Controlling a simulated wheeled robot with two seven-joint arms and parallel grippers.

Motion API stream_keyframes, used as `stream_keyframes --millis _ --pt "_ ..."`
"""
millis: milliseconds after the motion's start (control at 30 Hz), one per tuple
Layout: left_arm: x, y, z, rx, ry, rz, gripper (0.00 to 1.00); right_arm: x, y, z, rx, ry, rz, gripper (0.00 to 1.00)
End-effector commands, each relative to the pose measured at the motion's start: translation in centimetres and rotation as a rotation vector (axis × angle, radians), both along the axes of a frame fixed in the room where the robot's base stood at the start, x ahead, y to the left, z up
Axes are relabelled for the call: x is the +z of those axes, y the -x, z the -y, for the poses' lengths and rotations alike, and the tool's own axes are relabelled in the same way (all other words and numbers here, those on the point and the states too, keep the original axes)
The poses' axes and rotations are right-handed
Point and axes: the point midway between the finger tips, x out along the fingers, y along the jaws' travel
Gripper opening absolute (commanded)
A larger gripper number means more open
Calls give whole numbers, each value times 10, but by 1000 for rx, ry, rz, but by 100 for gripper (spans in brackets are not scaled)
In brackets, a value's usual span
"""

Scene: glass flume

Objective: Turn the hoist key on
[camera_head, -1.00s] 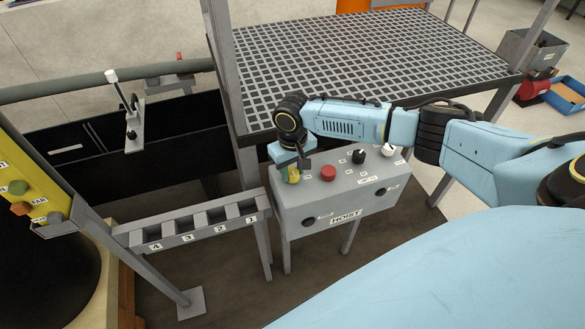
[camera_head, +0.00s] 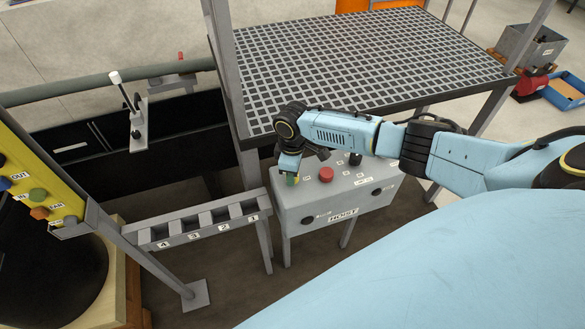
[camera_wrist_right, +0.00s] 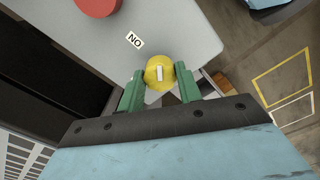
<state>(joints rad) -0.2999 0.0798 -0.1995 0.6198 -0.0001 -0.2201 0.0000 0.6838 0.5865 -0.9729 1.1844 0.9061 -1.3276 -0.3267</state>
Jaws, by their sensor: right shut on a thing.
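The hoist box (camera_head: 345,200) is a grey panel box on legs with a HOIST label on its front. The hoist key shows as a round yellow knob (camera_wrist_right: 159,73) with a short white mark, near a corner of the box top. My right gripper (camera_head: 290,178) is over the left end of the box. In the right wrist view, its green fingers (camera_wrist_right: 159,85) are shut on the yellow knob, one on each side. A small label (camera_wrist_right: 134,39) with the letters N and O lies beside the knob. In the head view the gripper mostly hides the knob. My left gripper is not in view.
A red button (camera_head: 326,174) stands right of the key on the box top, with a black knob (camera_head: 355,159) farther right. A grating platform (camera_head: 370,70) is behind the box. A numbered slotted rack (camera_head: 200,226) stands to the left.

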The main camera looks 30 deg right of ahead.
Motion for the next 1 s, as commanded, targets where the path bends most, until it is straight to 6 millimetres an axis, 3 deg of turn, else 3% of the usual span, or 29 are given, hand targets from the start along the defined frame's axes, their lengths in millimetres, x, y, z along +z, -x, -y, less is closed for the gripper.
stream_keyframes --millis 600,1000 --pt "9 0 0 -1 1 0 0 1 -2 -1 549 -2 5 12" --pt "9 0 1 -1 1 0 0 1 -2 -1 734 -3 6 12"
